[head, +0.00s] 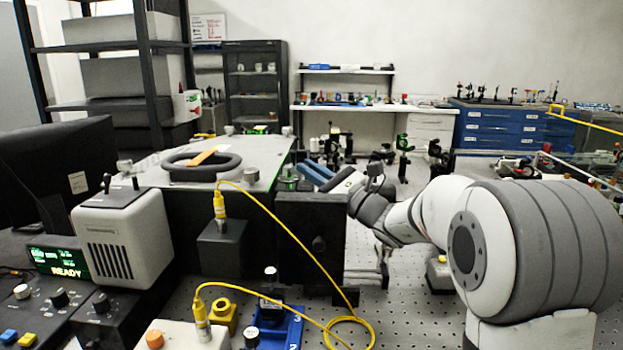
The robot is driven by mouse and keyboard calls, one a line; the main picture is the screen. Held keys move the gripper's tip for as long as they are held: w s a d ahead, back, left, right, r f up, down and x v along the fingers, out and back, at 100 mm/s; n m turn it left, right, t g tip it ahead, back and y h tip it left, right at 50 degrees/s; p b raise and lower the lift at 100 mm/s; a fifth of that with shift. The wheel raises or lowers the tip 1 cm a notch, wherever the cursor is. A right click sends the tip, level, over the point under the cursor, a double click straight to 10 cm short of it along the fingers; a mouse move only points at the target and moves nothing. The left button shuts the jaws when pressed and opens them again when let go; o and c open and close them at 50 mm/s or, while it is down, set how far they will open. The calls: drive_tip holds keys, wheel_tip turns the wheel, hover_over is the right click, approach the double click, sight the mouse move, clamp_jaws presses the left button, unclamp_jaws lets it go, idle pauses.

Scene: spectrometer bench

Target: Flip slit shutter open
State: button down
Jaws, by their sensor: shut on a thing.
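The dark spectrometer housing (315,215) stands in the middle of the bench, with a small black knob (319,243) on its near face.
A yellow fibre cable (285,228) loops in front of the housing and coils on the perforated bench. A blue holder (279,330) with black-and-white knobs stands at the front. A beige lamp box (122,238) and a display reading READY (62,262) are at left.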

idle(0.3)
drive_tip(key=c, duration=1.5)
unclamp_jaws()
drive_tip(key=shift+r, duration=0.1)
wheel_tip(320, 180, up, 10)
drive_tip(key=shift+f+p, duration=0.1)
drive_tip(key=shift+p, duration=0.8)
